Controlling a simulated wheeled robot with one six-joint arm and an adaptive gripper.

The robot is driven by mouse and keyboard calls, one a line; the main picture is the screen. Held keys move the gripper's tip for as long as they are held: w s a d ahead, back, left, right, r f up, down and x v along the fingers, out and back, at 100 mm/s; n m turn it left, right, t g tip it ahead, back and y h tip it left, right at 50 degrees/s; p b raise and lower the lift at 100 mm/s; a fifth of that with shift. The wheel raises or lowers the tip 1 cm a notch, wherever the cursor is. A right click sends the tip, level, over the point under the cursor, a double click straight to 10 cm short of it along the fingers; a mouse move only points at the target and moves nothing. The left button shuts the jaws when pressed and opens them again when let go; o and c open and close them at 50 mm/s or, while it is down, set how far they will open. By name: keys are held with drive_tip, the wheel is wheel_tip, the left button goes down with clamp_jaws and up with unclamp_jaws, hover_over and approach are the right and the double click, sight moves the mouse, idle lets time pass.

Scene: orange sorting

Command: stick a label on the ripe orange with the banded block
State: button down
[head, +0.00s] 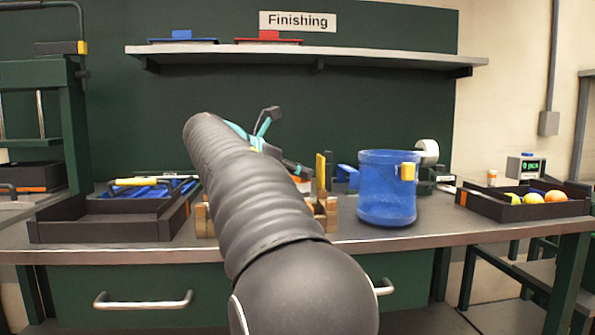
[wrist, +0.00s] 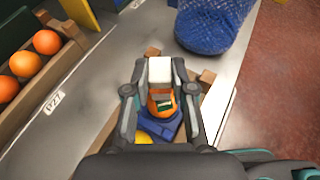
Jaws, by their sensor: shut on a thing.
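In the wrist view, my gripper (wrist: 160,88) is shut on the banded block (wrist: 159,68), which has a pale top and a darker band. An orange (wrist: 161,100) shows right under the block, between the fingers. I cannot tell whether block and orange touch. A small dark green and white patch (wrist: 164,104) shows at the orange; I cannot tell whether it is a label. A blue piece (wrist: 160,127) lies beneath it, over a wooden frame (wrist: 207,76). In the head view, my arm hides the orange, the block and the fingertips.
Several oranges (wrist: 46,42) sit in a wooden rack at the left of the wrist view. A blue mesh bin (head: 386,190) stands right of my arm. A dark tray (head: 100,220) is at left, and a fruit tray (head: 480,205) at right. A shelf (head: 340,54) hangs above.

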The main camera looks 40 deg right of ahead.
drive_tip(key=shift+r+p, duration=0.45)
drive_tip(key=shift+r, duration=2.15)
